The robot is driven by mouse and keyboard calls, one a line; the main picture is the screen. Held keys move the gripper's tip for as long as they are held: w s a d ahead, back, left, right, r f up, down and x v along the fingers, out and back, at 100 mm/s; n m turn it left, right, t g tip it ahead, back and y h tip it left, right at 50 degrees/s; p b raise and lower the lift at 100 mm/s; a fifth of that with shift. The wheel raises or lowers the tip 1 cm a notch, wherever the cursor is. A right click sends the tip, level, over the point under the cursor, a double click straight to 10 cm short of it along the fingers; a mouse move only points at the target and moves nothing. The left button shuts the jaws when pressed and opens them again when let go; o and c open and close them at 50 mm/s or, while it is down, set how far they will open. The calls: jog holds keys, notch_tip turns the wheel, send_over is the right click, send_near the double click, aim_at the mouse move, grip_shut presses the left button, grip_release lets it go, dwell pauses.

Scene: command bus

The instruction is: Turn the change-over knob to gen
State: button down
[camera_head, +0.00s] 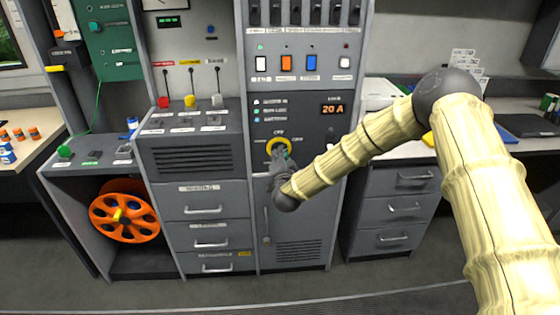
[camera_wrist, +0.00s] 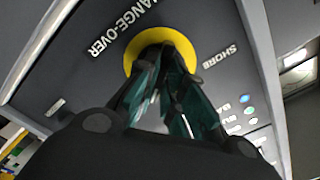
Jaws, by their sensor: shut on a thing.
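The change-over knob sits in a yellow ring (camera_head: 289,143) on the dark panel of the middle cabinet. In the wrist view the yellow ring (camera_wrist: 184,40) lies behind my fingertips, under the words CHANGE-OVER, with SHORE printed to its right. My gripper (camera_head: 279,155) reaches the panel from the front, and its fingers (camera_wrist: 165,60) are closed on the knob inside the ring. The knob body is mostly hidden by the fingers, so I cannot tell which label it points to. In the head view OFF is printed above the ring.
Drawers (camera_head: 205,203) stand to the left and more drawers (camera_head: 400,209) to the right. An orange reel (camera_head: 124,216) sits lower left.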

jog(key=shift+f+m+b, duration=0.15)
jog(key=shift+m+b, duration=0.25)
jog(key=shift+m, duration=0.2)
jog(key=c, duration=1.5)
grip_release()
jog(key=shift+s, duration=0.15)
jog(key=s, duration=1.1)
jog(key=shift+s+d, duration=0.25)
jog(key=shift+s, duration=0.1)
